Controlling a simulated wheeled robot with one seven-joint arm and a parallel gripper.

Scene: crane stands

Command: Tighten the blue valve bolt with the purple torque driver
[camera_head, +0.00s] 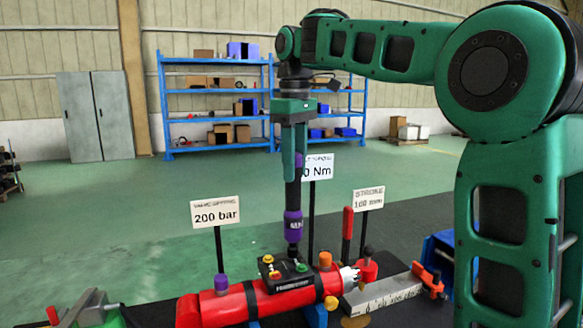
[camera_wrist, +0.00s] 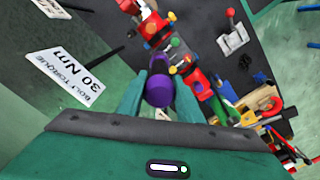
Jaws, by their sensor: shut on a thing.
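My gripper (camera_head: 294,172) points straight down and is shut on the purple torque driver (camera_head: 293,226). The driver is upright, with a purple grip band and a dark shaft. Its lower end is at or just above the black valve block (camera_head: 288,278); I cannot tell if it touches. The block sits on a red cylinder (camera_head: 238,304) and carries yellow, red and green bolt heads. I cannot make out the blue bolt; it may be hidden under the driver tip. In the wrist view the driver's purple end (camera_wrist: 160,92) lies between my fingers.
Signs on posts stand close around the cylinder: 200 bar (camera_head: 216,213), a torque sign (camera_head: 318,166) just behind the driver, and a stroke sign (camera_head: 368,199). Blue shelves (camera_head: 213,102) stand far behind over open green floor.

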